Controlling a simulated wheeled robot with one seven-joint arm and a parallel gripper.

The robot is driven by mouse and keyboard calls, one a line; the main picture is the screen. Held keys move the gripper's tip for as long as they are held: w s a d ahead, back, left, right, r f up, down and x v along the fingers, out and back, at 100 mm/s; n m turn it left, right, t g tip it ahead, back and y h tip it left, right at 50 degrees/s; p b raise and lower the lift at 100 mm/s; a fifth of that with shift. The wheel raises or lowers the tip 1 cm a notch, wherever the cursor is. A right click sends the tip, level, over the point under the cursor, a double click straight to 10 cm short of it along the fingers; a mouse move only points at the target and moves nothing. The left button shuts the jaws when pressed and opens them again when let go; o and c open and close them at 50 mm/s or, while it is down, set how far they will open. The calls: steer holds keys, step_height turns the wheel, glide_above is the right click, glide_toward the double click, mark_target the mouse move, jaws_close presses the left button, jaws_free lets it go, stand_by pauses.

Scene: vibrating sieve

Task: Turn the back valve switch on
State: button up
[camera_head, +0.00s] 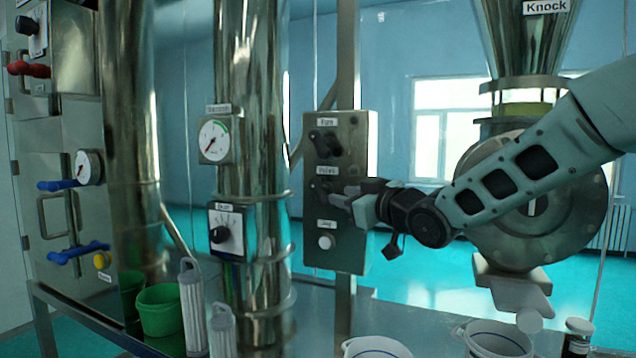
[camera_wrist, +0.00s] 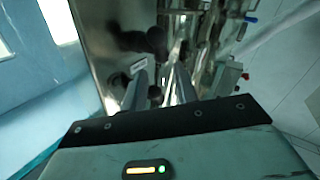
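A grey metal control box (camera_head: 347,255) stands mid-view. Its upper label sits above a black knob (camera_head: 325,142), which also shows in the wrist view (camera_wrist: 150,40). A second label, seemingly "Valves" (camera_head: 322,170), marks the switch below, which is mostly hidden behind my gripper (camera_head: 335,192) in the head view. In the wrist view my gripper (camera_wrist: 160,88) has its two fingers apart at the box face, with a dark switch part (camera_wrist: 154,92) between them, close to the left finger. I cannot tell whether they touch, or the switch's exact setting.
A white button (camera_head: 326,242) sits low on the box. A steel column with a gauge (camera_head: 214,140) and a dial (camera_head: 226,232) stands to the left. A cabinet with blue handles (camera_head: 78,252) is far left. Green buckets (camera_head: 160,310) and white containers (camera_head: 376,347) stand below.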

mark_target(321, 190)
steer(key=p+x, duration=0.4)
steer(key=x, duration=0.6)
steer(key=shift+w+a, duration=0.1)
steer(key=shift+a, duration=0.05)
steer(key=shift+c, duration=0.3)
jaws_close()
